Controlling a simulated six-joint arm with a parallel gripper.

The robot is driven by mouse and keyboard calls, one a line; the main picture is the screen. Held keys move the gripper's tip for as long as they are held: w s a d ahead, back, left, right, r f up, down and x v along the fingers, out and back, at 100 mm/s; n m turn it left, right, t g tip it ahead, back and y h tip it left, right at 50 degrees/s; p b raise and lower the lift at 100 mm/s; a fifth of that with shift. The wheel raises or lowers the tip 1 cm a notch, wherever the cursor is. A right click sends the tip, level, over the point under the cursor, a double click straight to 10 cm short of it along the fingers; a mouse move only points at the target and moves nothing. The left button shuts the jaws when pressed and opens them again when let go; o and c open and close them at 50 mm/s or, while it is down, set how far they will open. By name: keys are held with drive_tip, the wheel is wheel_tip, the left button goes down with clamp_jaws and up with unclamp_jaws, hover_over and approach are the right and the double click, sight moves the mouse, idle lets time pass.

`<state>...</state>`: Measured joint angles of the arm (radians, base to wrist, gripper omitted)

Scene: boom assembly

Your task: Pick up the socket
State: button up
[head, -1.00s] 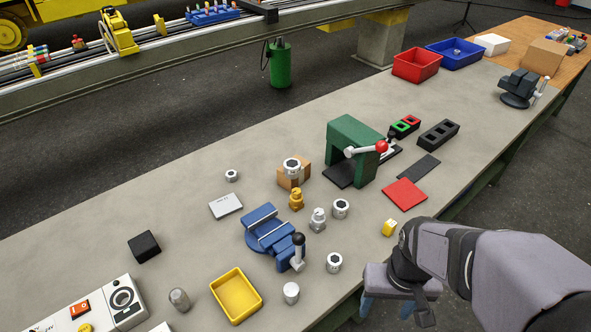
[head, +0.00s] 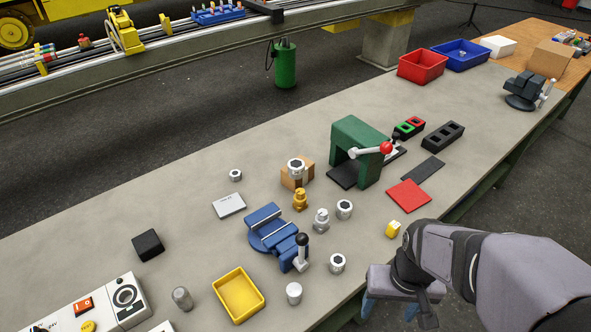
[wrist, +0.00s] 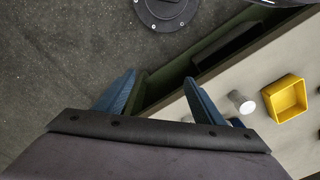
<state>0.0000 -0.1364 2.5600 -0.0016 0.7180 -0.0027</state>
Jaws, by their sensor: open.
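Several silver socket-like pieces stand on the grey workbench (head: 190,215); I cannot tell which is the socket. One with a dark hole (head: 297,168) is on a small cardboard box. Two more with dark holes stand right of the blue vise, one further back (head: 344,209) and one nearer the edge (head: 337,263). A small silver ring (head: 235,175) lies further left. A plain-topped silver cylinder (head: 294,293) stands near the front edge; a silver cylinder also shows in the wrist view (wrist: 242,102). My gripper (head: 390,308) is open and empty, beyond the bench's front edge; its blue fingers (wrist: 163,98) show in the wrist view.
A blue vise (head: 272,235), a yellow tray (head: 238,296) and a brass fitting (head: 300,199) crowd the pieces. A green press (head: 358,140) stands behind, with a red plate (head: 408,195) and a yellow block (head: 393,229) to its front. The bench's left middle is fairly clear.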

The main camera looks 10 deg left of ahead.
drive_tip(key=shift+w, duration=0.1)
drive_tip(key=n+t+y+p, duration=0.2)
drive_tip(key=n+t+p, duration=0.2)
drive_tip(key=n, duration=0.2)
approach(297, 166)
drive_tip(key=w+f, duration=0.1)
drive_tip(key=f, duration=0.1)
drive_tip(key=shift+a+p+x, duration=0.2)
drive_tip(key=shift+p+x, duration=2.05)
drive_tip(key=shift+x, duration=1.25)
drive_tip(key=shift+r, duration=0.1)
drive_tip(key=c, duration=1.4)
wheel_tip(297, 166, up, 10)
drive_tip(key=b, duration=0.3)
drive_tip(key=shift+r, duration=0.1)
